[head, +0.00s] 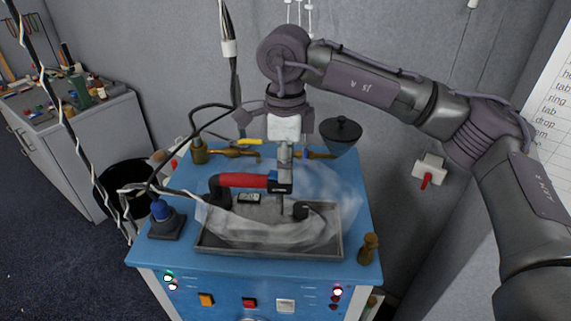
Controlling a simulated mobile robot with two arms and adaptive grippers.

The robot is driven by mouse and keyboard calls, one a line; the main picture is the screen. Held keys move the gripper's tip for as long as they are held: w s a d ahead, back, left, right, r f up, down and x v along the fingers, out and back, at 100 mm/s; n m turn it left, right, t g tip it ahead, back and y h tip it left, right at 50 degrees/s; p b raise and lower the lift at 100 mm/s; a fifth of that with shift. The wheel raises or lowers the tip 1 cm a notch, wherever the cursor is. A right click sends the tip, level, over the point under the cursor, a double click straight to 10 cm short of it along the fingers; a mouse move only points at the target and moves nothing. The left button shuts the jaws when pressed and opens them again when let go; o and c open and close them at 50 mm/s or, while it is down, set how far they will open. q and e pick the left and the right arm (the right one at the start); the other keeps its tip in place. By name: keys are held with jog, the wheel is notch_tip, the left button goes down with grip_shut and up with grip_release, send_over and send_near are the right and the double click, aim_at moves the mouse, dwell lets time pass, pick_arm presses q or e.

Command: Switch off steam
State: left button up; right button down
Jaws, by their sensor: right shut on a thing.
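White steam (325,190) spreads over a shallow grey tray (225,247) on the blue bench top. A red-handled tool (243,180) with black ends lies across the back of the tray area. My right gripper (284,176) points down at the tool's right black end and is shut on it; the fingertips are partly hidden. A pale cloth-like form (262,228) lies in the tray, blurred by steam. On the bench front are an orange button (206,299), a red button (249,302) and a white button (285,305). Which control governs the steam cannot be told. My left gripper is out of view.
A blue-topped knob (160,211) stands left of the tray, a brass piece (368,248) right of it. Brass tools (235,152) and a dark funnel-shaped bowl (341,133) sit behind. A red wall switch (427,180) is at right. Cables hang at left beside a black bin (125,180).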

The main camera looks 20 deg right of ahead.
jog(key=shift+a+r+h, duration=0.15)
jog(key=shift+a+h, duration=0.05)
jog(key=shift+h, duration=0.4)
jog(key=shift+w+a+g+h+p, duration=0.15)
jog(key=shift+g+h+p, duration=0.5)
jog(key=shift+h, duration=0.15)
jog(key=c, duration=1)
grip_release()
jog(key=v, duration=1.1)
jog(key=shift+r, duration=0.4)
